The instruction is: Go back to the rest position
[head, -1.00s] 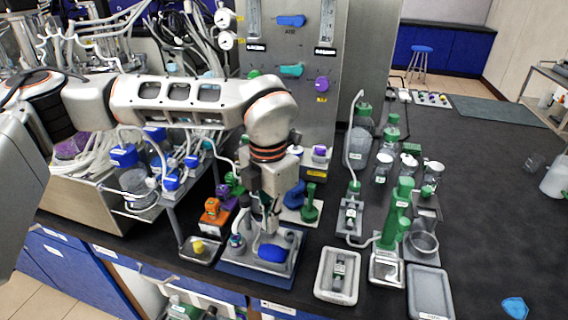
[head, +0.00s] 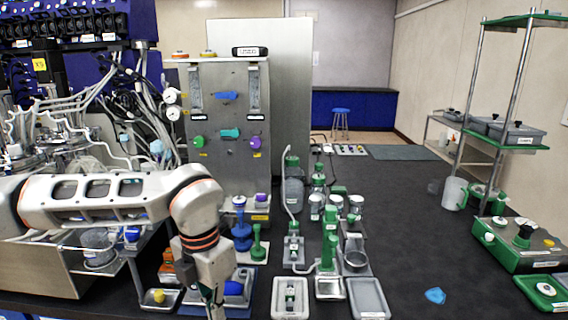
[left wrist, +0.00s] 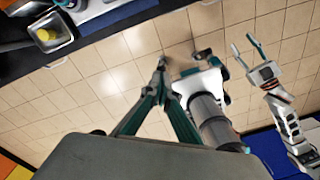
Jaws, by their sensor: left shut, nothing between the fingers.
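My left arm reaches in from the left in the head view and bends down at the wrist. My left gripper (left wrist: 160,68) is shut and empty, its fingers pressed together over the tiled floor in the left wrist view. In the head view the gripper's lower part is cut off at the bottom edge, just left of a blue item (head: 236,288) on the bench. My right gripper (left wrist: 243,43) shows at the right of the left wrist view, its two fingers spread apart and nothing between them.
The dark bench (head: 420,240) carries an instrument panel (head: 228,120), green-capped bottles (head: 292,190) and grey trays (head: 368,298). A small tray with a yellow item (left wrist: 47,34) sits near the bench edge. The bench's right middle is mostly clear. A shelf rack (head: 500,140) stands at right.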

